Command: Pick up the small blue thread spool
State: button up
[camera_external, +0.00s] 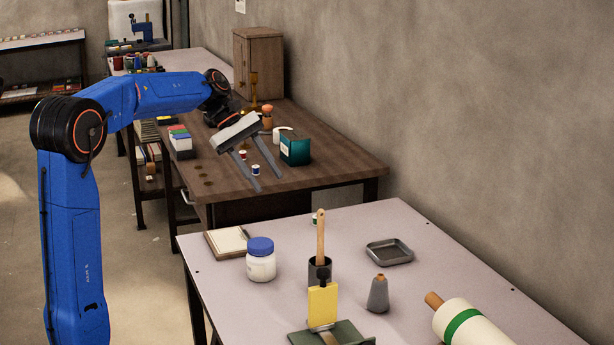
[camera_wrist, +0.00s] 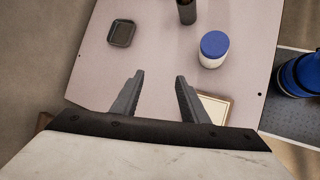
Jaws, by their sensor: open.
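My gripper (camera_external: 270,183) is open and empty, with its fingers pointing down and right in the external view, in front of the brown wooden table. Its two fingers also show apart in the wrist view (camera_wrist: 160,77), with nothing between them. A small spool with a blue look (camera_external: 256,169) shows between the fingers in the external view; it seems to stand on the wooden table behind them. A second small spool (camera_external: 243,154), reddish and white, shows close to it. Their exact colours are hard to tell at this size. No blue spool shows in the wrist view.
A teal box (camera_external: 295,149) stands on the wooden table (camera_external: 345,172). The pale front table (camera_external: 220,270) bears a blue-lidded jar (camera_external: 261,262), a dark cup (camera_external: 319,272), a grey tray (camera_external: 389,252) and a clipboard (camera_external: 226,242). Clear tabletop lies right of the tray.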

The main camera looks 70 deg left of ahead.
jog(key=w+a+n+t+h, duration=0.1)
jog(key=a+n+t+h, duration=0.3)
jog(key=a, duration=1.6)
jog(key=n+y, duration=0.2)
jog(key=n, duration=0.2)
send_near(256, 170)
notch_tip(256, 170, up, 4)
jog(key=s+d, duration=0.3)
jog(key=s+a, duration=0.1)
jog(key=a, duration=0.2)
jog(key=s+a+f+n+t, duration=0.1)
jog(key=a, duration=0.1)
jog(key=s+a+n+t, duration=0.1)
jog(key=s+a, duration=0.1)
jog(key=a, duration=0.1)
jog(key=shift+s+a+f, duration=0.1)
jog(key=shift+a+f, duration=0.05)
jog(key=shift+a, duration=0.2)
jog(key=shift+f, duration=0.1)
jog(key=x, duration=1.7)
grip_shut()
